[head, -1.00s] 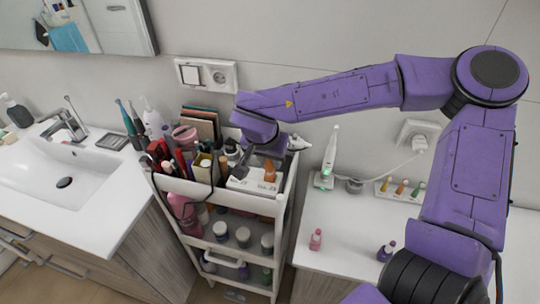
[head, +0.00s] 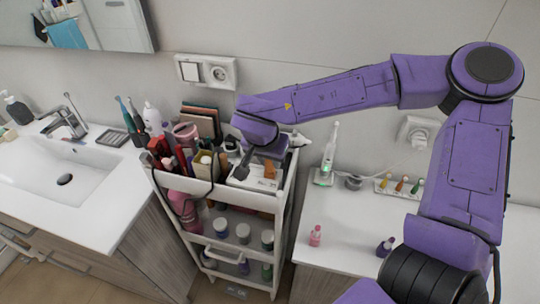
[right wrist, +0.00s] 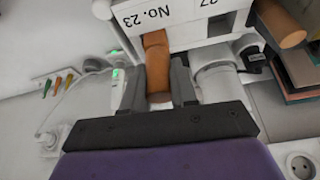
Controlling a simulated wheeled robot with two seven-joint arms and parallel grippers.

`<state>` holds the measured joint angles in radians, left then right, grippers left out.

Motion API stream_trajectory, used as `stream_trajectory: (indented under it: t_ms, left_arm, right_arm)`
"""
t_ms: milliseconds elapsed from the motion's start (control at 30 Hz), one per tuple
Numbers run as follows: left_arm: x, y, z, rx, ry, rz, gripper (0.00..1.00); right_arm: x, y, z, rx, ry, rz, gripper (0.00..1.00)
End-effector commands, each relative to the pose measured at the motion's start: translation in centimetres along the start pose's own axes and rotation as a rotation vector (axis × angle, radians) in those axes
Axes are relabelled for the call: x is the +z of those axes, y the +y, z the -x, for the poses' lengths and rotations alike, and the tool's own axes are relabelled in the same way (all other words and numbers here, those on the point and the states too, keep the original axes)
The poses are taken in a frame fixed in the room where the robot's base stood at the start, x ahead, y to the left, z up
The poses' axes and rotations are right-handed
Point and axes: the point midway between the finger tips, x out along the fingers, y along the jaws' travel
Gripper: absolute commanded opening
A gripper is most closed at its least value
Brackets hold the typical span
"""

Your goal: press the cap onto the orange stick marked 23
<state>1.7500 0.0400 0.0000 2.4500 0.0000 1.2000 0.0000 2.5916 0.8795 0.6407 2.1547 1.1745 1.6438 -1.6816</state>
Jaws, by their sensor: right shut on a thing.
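My right gripper (head: 257,167) reaches down over the top tray of the cart. In the right wrist view its two dark fingers (right wrist: 157,88) stand on either side of an orange cylinder (right wrist: 157,70) and are shut on it. The orange piece also shows in the head view (head: 270,168). It meets a white holder (right wrist: 212,28) beside the printed label "No. 23" (right wrist: 145,16). I cannot tell where cap and stick join, or whether they are fully seated; the fingers hide part of it. My left gripper is not in view.
The cart's top tray (head: 236,199) is crowded with bottles and boxes left of the gripper. A lit white charger (head: 325,172) and a small rack of coloured sticks (head: 398,187) stand on the counter at right. A pink bottle (head: 315,236) and a purple bottle (head: 386,247) stand nearer.

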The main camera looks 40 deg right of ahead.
Motion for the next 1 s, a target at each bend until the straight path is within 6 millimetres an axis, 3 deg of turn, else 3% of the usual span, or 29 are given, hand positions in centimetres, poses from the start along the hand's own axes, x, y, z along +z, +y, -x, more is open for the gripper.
stream_trajectory:
  t_ms: [333,367,400,433,633,733,1000]
  left_arm:
    - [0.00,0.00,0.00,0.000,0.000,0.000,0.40]
    - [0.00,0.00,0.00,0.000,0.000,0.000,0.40]
    - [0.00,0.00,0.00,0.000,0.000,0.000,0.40]
    - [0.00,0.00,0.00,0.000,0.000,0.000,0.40]
    - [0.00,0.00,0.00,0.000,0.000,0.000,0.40]
    - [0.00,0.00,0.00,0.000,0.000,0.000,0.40]
    - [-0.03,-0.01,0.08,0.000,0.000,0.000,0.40]
  right_arm:
    - [0.00,-0.02,-0.01,-0.001,0.001,0.000,0.00]
    - [0.00,-0.02,-0.01,-0.001,0.001,0.000,0.37]
    - [-0.01,-0.02,0.00,-0.001,0.001,0.000,0.50]
    - [-0.01,-0.02,0.00,-0.001,0.001,0.000,0.57]
    - [-0.01,-0.02,0.00,-0.001,0.001,0.000,0.57]
    - [-0.01,-0.02,0.00,-0.001,0.001,0.000,0.83]
    - [-0.04,-0.02,0.08,-0.001,0.001,0.000,0.83]
